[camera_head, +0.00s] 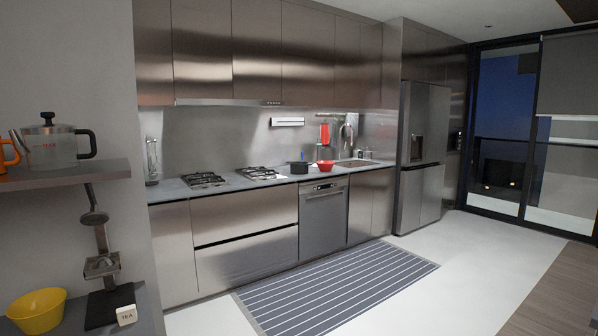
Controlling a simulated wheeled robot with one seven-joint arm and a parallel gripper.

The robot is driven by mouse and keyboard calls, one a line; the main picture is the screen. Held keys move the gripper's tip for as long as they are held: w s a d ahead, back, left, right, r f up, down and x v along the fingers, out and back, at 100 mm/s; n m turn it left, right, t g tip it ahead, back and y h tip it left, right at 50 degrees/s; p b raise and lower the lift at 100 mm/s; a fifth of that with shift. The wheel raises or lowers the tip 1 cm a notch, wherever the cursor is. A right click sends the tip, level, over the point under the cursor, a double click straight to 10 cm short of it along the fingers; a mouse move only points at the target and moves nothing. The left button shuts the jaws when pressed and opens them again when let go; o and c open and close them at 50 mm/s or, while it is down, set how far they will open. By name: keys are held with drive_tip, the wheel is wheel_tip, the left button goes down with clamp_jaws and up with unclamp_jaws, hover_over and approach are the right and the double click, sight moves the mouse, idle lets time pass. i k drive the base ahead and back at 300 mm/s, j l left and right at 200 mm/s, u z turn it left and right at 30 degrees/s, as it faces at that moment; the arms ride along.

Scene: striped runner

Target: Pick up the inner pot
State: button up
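A small dark pot (299,168) stands on the far kitchen counter, right of the gas burners and close to the front edge. It may be the inner pot, but it is too small to tell. A red bowl (325,166) stands just to its right. My gripper is not in view.
The counter (226,184) holds two gas hobs (262,173) and a sink (356,163). A striped runner (335,290) lies before the cabinets. At the near left, a shelf (60,178) holds a kettle (52,146), and a yellow bowl (37,311) stands below. The floor right of the runner is clear.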

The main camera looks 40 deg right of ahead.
sight(297, 167)
drive_tip(key=i+l+z, duration=0.85)
drive_tip(key=i, duration=0.6)
drive_tip(key=i+j+z, duration=0.1)
drive_tip(key=i+z, duration=0.25)
drive_tip(key=i, duration=2.7)
drive_tip(key=i+l+u, duration=0.1)
drive_tip(key=i+u, duration=0.3)
drive_tip(key=i, duration=0.15)
drive_tip(key=i+l+u, duration=0.35)
drive_tip(key=i, duration=0.2)
drive_tip(key=i+l+u, duration=0.75)
drive_tip(key=i+l, duration=0.15)
drive_tip(key=i, duration=0.05)
